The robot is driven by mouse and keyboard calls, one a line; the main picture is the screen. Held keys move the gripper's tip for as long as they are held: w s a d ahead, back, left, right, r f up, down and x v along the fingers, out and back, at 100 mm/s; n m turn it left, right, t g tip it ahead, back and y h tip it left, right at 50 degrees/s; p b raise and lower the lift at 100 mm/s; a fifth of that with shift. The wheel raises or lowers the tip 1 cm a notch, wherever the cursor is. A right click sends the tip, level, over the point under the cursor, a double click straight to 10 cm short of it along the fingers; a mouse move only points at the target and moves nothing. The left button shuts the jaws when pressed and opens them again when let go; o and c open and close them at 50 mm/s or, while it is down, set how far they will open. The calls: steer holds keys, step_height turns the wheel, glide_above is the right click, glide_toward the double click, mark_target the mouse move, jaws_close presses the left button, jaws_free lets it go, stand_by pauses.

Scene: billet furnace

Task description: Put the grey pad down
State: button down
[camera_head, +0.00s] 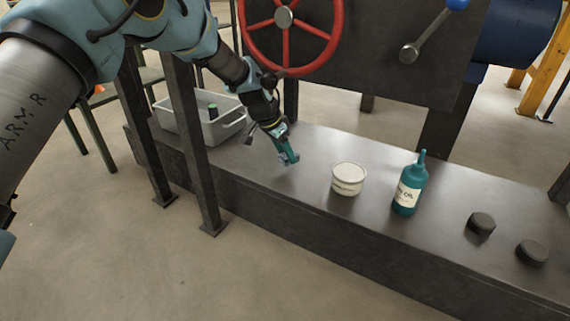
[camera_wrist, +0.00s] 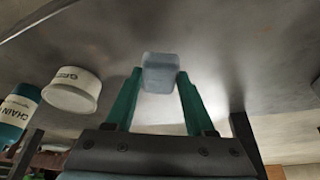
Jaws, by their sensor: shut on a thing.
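The grey pad (camera_wrist: 160,72) is a small, rounded grey block between the two green fingers of my gripper (camera_wrist: 158,90) in the wrist view. The fingers are shut on its sides. In the head view my gripper (camera_head: 289,158) points down over the dark metal bench (camera_head: 270,177), left of the white tub. The pad cannot be made out clearly there. Whether it touches the bench or hangs just above it, I cannot tell.
A white grease tub (camera_head: 347,180) and a teal oil bottle (camera_head: 409,186) stand to the right. Two dark discs (camera_head: 481,222) (camera_head: 532,253) lie further right. A red handwheel (camera_head: 284,68) is above. Bench between gripper and tub is clear.

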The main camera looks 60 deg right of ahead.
mark_target(283, 157)
step_height(283, 157, down, 3)
steer(key=shift+f+b, duration=0.1)
steer(key=shift+b, duration=0.75)
steer(key=shift+c, duration=1.3)
jaws_free()
steer(key=p+v, duration=0.3)
steer(key=v, duration=0.2)
steer(key=shift+d+r, duration=0.1)
steer(key=shift+r, duration=0.15)
steer(key=w+a+p, duration=0.4)
steer(key=a+p, duration=0.1)
steer(key=a, duration=0.6)
steer(key=shift+w+a, duration=0.2)
